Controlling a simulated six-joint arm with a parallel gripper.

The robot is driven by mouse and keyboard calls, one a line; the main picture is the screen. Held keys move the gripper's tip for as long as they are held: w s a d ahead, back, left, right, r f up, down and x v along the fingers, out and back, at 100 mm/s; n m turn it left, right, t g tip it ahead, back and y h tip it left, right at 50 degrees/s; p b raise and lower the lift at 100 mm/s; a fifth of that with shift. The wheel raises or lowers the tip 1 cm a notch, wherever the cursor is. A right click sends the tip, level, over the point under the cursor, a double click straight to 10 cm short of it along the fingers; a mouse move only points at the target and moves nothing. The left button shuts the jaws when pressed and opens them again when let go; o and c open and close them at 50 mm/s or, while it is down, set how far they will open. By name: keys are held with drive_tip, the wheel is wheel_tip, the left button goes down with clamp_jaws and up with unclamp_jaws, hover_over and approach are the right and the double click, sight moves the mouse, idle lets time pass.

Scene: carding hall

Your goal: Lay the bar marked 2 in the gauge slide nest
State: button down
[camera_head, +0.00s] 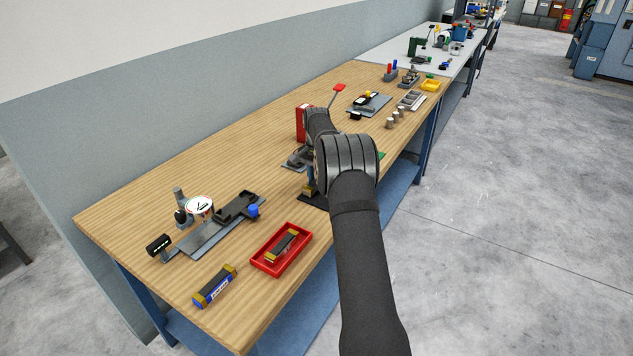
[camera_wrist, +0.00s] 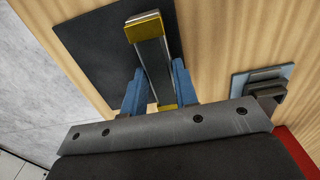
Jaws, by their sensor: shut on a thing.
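My gripper (camera_wrist: 157,78) has its two blue fingers shut on a bar (camera_wrist: 149,52) with yellow ends and a dark grey middle. The bar is over a black mat (camera_wrist: 99,50); I cannot tell whether it touches it. In the head view my arm hides most of the gripper and bar. The gauge slide (camera_head: 206,241) lies at the left of the bench, with a round dial (camera_head: 200,206) and a dark nest block (camera_head: 236,206). My gripper is well to the right of it. No mark 2 is readable on the held bar.
A red tray (camera_head: 257,262) holds another yellow-ended bar (camera_head: 284,244). A bar with a blue side (camera_head: 215,287) lies on the bench near its front edge. A red block (camera_head: 301,123) stands behind my arm. Fixtures fill the bench's far part. Bare wood lies behind the slide.

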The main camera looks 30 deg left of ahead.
wheel_tip(320, 180, up, 3)
drive_tip(key=w+d+r, duration=0.1)
drive_tip(key=d+r, duration=0.6)
drive_tip(key=d, duration=0.5)
hover_over(236, 206)
wheel_tip(236, 206, down, 5)
drive_tip(key=shift+d+r, duration=0.1)
drive_tip(key=shift+f, duration=2.1)
drive_tip(key=shift+f, duration=0.1)
